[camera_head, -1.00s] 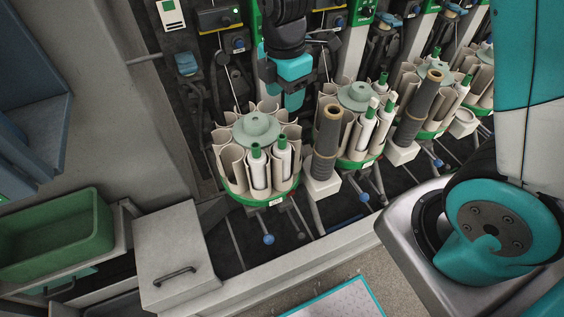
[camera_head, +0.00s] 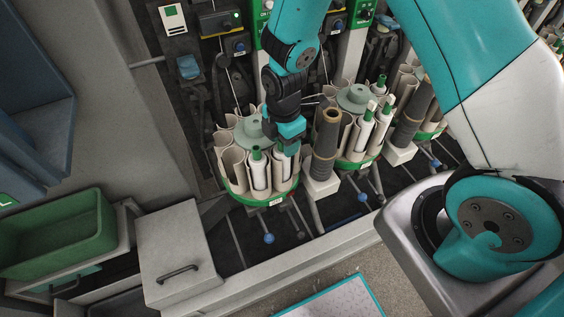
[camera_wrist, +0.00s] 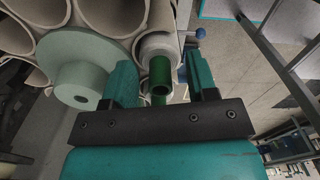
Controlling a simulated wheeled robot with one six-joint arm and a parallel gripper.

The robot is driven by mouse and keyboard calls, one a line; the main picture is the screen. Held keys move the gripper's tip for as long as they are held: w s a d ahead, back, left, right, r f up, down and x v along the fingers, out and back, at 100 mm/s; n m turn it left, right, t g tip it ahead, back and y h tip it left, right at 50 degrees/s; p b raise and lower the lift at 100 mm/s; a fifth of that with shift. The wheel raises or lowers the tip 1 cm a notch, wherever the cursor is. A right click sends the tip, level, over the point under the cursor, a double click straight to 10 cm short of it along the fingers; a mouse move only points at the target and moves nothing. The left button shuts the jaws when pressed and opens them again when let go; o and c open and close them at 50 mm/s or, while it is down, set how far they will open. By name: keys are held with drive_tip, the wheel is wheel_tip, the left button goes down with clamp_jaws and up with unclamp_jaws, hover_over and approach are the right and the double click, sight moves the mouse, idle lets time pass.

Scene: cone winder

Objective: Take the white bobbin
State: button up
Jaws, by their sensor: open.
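A white bobbin with a green tube tip (camera_wrist: 160,76) lies between my fingers in the wrist view. My gripper (camera_wrist: 161,82) is open, with one finger on each side of the tip and a gap visible. In the head view my gripper (camera_head: 289,143) points down over the right-hand bobbin of the left carousel, hiding its top; its white lower part (camera_head: 280,175) shows below. A second white bobbin with a green tip (camera_head: 259,172) stands upright just left of it, in the same carousel (camera_head: 233,172).
The carousel's pale green hub disc (camera_wrist: 84,72) is close beside my left finger in the wrist view. A dark grey cone tube (camera_head: 325,145) stands just right of my gripper. A second carousel (camera_head: 357,150) holds more bobbins. A green bin (camera_head: 60,235) is at the left.

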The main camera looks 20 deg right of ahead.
drive_tip(key=c, duration=0.9)
